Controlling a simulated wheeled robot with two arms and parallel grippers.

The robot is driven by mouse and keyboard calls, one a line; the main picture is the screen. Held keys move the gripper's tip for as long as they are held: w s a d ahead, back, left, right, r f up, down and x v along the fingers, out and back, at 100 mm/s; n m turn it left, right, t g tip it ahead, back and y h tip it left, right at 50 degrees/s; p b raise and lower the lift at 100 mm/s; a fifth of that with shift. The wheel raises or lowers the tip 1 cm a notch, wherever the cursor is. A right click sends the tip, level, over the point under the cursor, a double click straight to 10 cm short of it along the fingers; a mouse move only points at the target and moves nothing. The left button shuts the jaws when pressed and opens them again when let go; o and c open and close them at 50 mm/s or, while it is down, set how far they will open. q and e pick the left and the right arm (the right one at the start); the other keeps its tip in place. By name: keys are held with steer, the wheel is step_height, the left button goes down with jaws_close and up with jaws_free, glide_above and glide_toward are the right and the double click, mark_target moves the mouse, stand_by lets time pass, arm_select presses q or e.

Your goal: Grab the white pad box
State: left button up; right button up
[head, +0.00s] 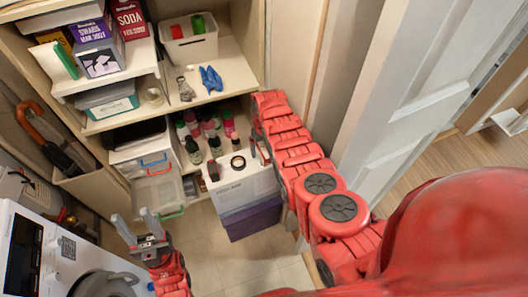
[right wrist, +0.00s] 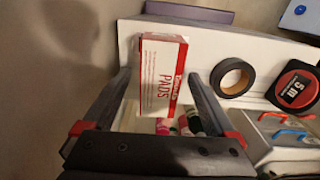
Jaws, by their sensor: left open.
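The white pad box (right wrist: 162,78), with red edges and the word PADS, stands on a white surface in the right wrist view. My right gripper (right wrist: 163,92) is open, with one finger on each side of the box and visible gaps between. In the head view my right gripper (head: 260,149) is over the right end of the low white cabinet; I cannot make out the box there. My left gripper (head: 137,227) is open and empty at the lower left, away from the shelves.
A black tape roll (right wrist: 232,77) and a tape measure (right wrist: 297,89) lie to the right of the box. Several bottles (head: 208,127) stand behind them. The white cabinet (head: 240,190) rests above a purple box (head: 250,218). A white door (head: 420,80) is right of my right arm.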

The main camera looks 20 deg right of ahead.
steer(key=c, duration=1.4)
steer(key=shift+r, duration=0.15)
